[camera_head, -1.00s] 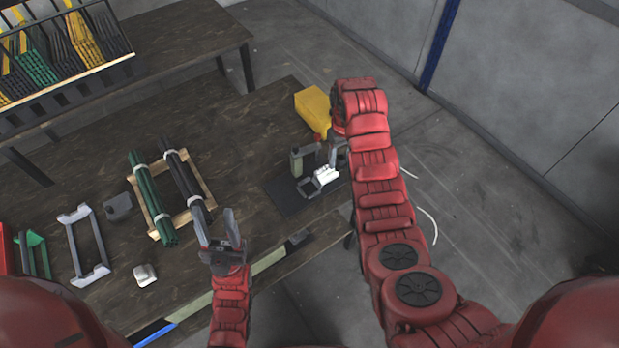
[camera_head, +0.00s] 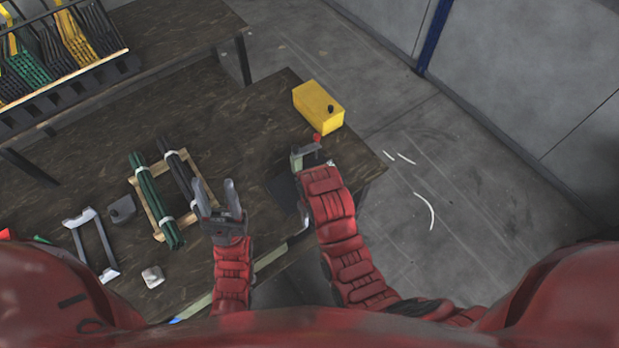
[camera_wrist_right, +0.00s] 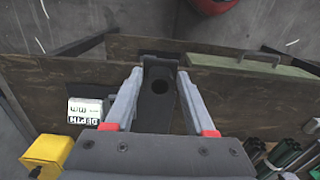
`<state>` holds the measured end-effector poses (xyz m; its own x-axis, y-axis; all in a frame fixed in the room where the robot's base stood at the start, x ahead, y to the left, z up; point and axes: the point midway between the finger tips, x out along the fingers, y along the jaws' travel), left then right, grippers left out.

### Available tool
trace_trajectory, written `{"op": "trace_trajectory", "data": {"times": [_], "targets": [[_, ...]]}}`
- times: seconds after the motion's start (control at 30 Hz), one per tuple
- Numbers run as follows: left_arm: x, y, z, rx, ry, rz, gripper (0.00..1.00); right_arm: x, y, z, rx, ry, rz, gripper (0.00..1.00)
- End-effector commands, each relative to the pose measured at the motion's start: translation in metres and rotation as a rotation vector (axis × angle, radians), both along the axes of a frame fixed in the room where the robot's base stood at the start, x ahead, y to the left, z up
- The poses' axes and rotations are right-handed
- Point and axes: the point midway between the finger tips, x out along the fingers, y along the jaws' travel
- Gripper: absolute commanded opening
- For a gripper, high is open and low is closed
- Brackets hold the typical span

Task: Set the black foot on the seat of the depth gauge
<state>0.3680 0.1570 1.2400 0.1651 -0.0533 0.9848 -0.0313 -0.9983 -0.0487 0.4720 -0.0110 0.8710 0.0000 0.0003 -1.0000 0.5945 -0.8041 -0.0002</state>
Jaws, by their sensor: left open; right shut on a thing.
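In the right wrist view, a black foot (camera_wrist_right: 159,104) with a round hole sits between the fingers of my right gripper (camera_wrist_right: 160,78), which is shut on it. The white display of the depth gauge (camera_wrist_right: 87,112), marked DEPTH mm, lies left of the fingers. The gauge's seat cannot be made out. My left gripper (camera_head: 216,186) is open and empty near the front edge of the table, right of the rods.
A yellow box (camera_head: 318,106) stands at the table's right end, near a grey-green upright (camera_head: 304,156) with a red knob (camera_head: 317,137). Green rods (camera_head: 157,205) and black rods lie on a wooden rack. A grey handle frame (camera_head: 91,245) and small grey blocks lie left.

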Motion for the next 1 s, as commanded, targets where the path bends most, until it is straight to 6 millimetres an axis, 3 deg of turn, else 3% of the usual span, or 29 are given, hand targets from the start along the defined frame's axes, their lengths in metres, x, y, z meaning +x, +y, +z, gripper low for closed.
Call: {"op": "trace_trajectory", "data": {"times": [0.1,0.23,0.77,0.83,1.0], "targets": [[0.0,0.0,0.004,0.0,0.0,0.0,0.5,-0.014,0.002,0.0,0.0,-0.001,-0.007,0.02],[0.0,0.0,-0.004,0.0,0.001,0.0,0.5,-0.006,0.004,-0.005,-0.001,-0.003,-0.01,0.02],[0.0,0.0,-0.097,0.0,0.0,0.0,0.5,0.115,0.009,-0.023,-0.001,-0.004,-0.011,0.02],[0.0,0.0,-0.085,0.0,0.001,0.0,0.5,0.123,0.01,-0.012,-0.001,-0.001,-0.01,0.02],[0.0,0.0,-0.081,0.0,0.0,0.0,0.5,0.135,0.011,-0.014,-0.001,0.0,-0.01,0.02]]}}
